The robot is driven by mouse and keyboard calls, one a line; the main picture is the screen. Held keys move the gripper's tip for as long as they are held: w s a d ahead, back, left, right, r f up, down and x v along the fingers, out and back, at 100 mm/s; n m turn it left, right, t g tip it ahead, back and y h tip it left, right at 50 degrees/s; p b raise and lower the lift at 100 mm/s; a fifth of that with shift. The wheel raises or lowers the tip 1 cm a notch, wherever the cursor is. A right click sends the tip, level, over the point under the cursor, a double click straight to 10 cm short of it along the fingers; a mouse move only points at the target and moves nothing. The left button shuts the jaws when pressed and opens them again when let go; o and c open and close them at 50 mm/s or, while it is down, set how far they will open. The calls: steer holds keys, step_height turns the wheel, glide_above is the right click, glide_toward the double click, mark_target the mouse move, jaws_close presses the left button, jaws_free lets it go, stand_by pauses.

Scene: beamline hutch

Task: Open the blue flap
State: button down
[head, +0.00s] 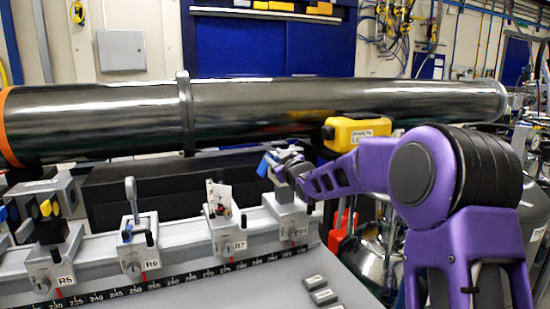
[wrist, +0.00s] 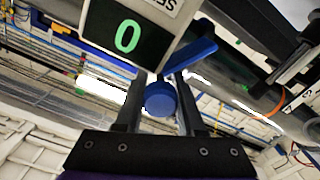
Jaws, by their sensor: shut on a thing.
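The blue flap (wrist: 190,56) is a flat bar slanting up to the right in the wrist view, with a round blue knob (wrist: 160,99) below it. The knob sits between the two black fingers of my gripper (wrist: 158,82), which are shut on this blue part. In the head view my gripper (head: 284,166) is over the rail mount labelled R8 (head: 292,222), and the blue flap (head: 264,167) shows at its left side. The fingers hide part of the flap. A box with a green "0" display (wrist: 128,36) stands close beside the fingertips.
A long dark metal tube (head: 330,110) runs behind the rail (head: 180,281). Mounts R7 (head: 227,235), R6 (head: 140,258) and R5 (head: 52,275) stand to the left. A yellow box (head: 357,133) is close behind my arm.

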steer(key=shift+r, duration=0.1)
steer(key=c, duration=0.5)
jaws_free()
steer(key=shift+s, duration=0.1)
steer(key=v, duration=1.7)
steer(key=shift+s, duration=0.1)
steer(key=shift+c, duration=0.4)
